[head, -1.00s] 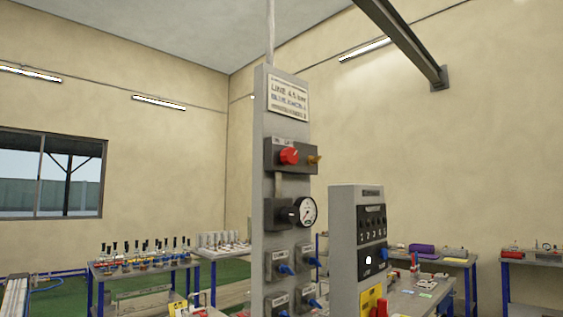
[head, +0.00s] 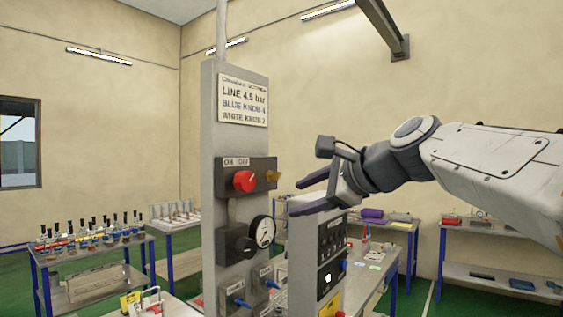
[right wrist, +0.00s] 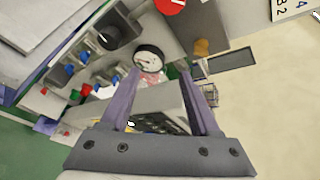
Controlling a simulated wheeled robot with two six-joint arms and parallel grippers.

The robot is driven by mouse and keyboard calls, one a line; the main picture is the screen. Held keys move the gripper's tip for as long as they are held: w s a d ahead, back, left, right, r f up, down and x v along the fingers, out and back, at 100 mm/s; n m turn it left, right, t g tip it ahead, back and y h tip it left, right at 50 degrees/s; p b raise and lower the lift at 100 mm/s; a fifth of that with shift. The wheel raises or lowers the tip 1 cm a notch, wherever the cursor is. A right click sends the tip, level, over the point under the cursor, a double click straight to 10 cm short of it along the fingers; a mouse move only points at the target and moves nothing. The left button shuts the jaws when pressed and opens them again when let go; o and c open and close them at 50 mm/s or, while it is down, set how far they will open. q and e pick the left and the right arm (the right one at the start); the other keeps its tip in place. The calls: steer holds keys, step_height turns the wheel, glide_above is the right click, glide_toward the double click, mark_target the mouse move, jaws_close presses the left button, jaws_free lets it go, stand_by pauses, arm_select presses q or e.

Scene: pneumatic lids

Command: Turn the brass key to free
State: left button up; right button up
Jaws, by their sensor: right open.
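The brass key (head: 273,176) sticks out from the dark switch box on the grey column, just right of the red knob (head: 244,181). In the right wrist view the key (right wrist: 201,47) shows beyond and above the fingers, near the red knob (right wrist: 170,5). My right gripper (head: 303,197) is open and empty. In the head view it shows right of the key and a little lower, apart from it. Its two purple fingers (right wrist: 160,97) frame the right wrist view, with nothing held between them. My left gripper is not in view.
A round gauge (head: 262,232) sits below the switch box, with blue knobs (head: 240,302) under it. A shorter grey panel (head: 329,262) stands right of the column, close below my right gripper. A sign (head: 243,100) is above. Benches stand behind.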

steer(key=m+t, duration=0.1)
steer(key=m, duration=0.1)
glide_toward(278, 176)
steer(key=s, duration=0.1)
steer(key=p, duration=0.1)
steer(key=p+x, duration=0.1)
steer(key=x, duration=0.3)
steer(key=p+x, duration=0.2)
steer(key=x, duration=0.2)
steer(key=shift+w+d+r, duration=0.15)
steer(key=shift+w+r, duration=0.05)
steer(key=shift+w, duration=0.1)
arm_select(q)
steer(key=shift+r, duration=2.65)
arm_select(e)
steer(key=shift+w+a+f, duration=0.25)
steer(key=shift+w+a, duration=0.15)
steer(key=shift+w, duration=0.15)
jaws_close()
